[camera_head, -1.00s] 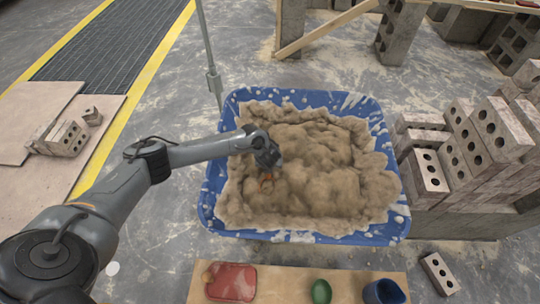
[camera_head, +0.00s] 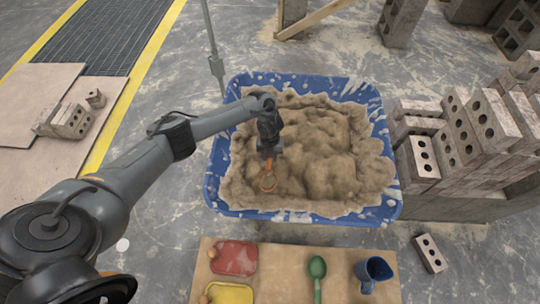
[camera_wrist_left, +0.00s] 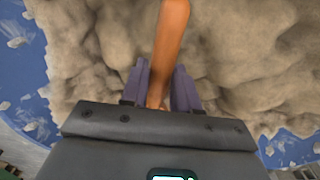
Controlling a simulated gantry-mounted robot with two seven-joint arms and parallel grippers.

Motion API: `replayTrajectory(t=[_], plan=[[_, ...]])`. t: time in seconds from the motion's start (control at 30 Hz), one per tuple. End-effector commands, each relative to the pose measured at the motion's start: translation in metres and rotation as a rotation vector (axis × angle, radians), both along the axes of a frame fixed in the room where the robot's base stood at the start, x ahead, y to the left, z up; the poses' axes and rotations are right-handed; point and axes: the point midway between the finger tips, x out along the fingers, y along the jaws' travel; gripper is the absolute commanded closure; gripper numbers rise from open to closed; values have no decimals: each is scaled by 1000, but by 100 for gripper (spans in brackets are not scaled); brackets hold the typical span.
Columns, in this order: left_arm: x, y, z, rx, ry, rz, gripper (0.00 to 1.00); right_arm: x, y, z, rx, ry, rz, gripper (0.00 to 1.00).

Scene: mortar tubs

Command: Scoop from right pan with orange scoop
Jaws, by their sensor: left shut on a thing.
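A blue tub (camera_head: 222,186) full of lumpy tan mortar (camera_head: 325,150) stands in the middle of the head view. My left gripper (camera_head: 269,153) is over the left part of the mortar, pointing down. It is shut on the handle of the orange scoop (camera_head: 268,183), whose round end is at the mortar surface. I cannot tell how deep it sits. In the left wrist view the orange handle (camera_wrist_left: 169,40) runs up from between the fingers (camera_wrist_left: 160,85), with mortar behind it; the scoop's round end is out of that view. My right gripper is not in view.
A board (camera_head: 335,262) in front of the tub holds a red scoop (camera_head: 234,258), a yellow one (camera_head: 230,293), a green one (camera_head: 317,270) and a blue cup-like one (camera_head: 373,272). Stacked bricks (camera_head: 465,140) stand close on the right. A thin pole (camera_head: 214,55) rises behind the tub.

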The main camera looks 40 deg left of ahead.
Motion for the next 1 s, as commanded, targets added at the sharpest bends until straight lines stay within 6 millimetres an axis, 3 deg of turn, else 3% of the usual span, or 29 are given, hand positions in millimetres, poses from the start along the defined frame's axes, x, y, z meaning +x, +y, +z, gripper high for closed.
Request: replayTrajectory(t=[0.03,0.5,1.0], plan=[[1,1,12,-1,0,0,100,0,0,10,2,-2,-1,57],[6,5,58,-19,21,1,100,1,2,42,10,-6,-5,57],[9,8,93,-36,42,0,100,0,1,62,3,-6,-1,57]])
